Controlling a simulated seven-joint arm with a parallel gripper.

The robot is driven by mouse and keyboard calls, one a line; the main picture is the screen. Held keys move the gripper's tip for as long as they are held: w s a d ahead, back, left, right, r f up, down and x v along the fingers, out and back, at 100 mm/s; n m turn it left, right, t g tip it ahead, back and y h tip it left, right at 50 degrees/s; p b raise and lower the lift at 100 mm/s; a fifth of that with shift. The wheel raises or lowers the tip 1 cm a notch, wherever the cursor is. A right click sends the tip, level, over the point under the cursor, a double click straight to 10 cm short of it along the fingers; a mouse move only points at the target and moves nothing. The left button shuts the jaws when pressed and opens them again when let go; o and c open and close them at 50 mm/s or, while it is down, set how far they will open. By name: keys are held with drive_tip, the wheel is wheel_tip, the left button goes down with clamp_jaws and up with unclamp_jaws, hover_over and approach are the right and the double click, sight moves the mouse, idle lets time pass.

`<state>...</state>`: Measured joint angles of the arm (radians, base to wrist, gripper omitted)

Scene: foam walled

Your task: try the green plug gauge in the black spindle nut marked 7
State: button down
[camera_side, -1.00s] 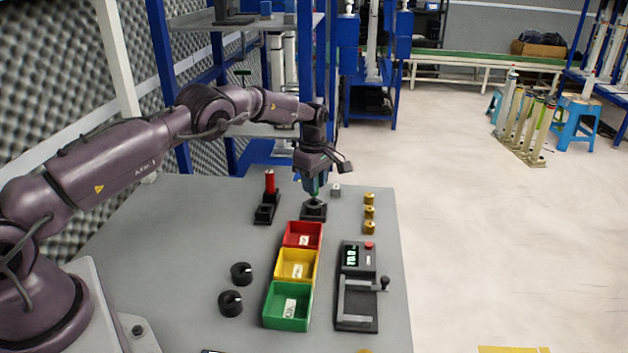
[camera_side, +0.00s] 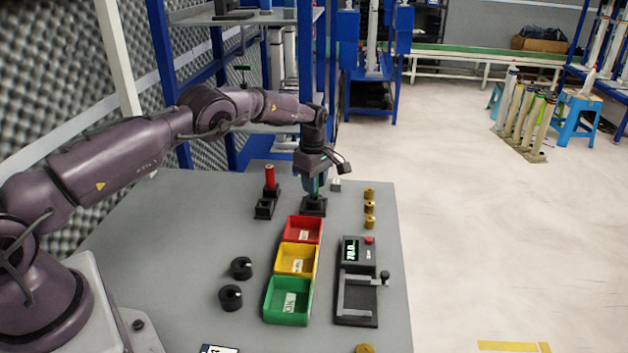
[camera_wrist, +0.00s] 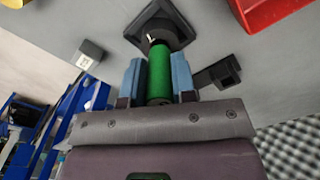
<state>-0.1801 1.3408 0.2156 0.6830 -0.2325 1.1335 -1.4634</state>
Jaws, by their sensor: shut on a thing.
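My gripper (camera_side: 315,190) is shut on the green plug gauge, with a blue finger on each side in the wrist view. The gauge (camera_wrist: 159,75) is a green cylinder with a small pale tip pointing at a black holder. This holder (camera_wrist: 172,16) has a square base and a raised dark middle, and also shows under my gripper in the side view (camera_side: 314,211). A dark nut may be seated there; no 7 is legible. I cannot tell whether the tip is inside it. Two round black parts with white marks (camera_side: 241,267) (camera_side: 230,297) lie on the left.
Red (camera_side: 304,220), yellow (camera_side: 297,251) and green (camera_side: 288,290) bins line up in front. Brass parts (camera_side: 369,207), a small grey block (camera_side: 336,185) and a measuring device (camera_side: 357,310) stand right.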

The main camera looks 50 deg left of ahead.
drive_tip(key=shift+f, duration=0.2)
drive_tip(key=shift+r, duration=0.1)
drive_tip(key=shift+r, duration=3.25)
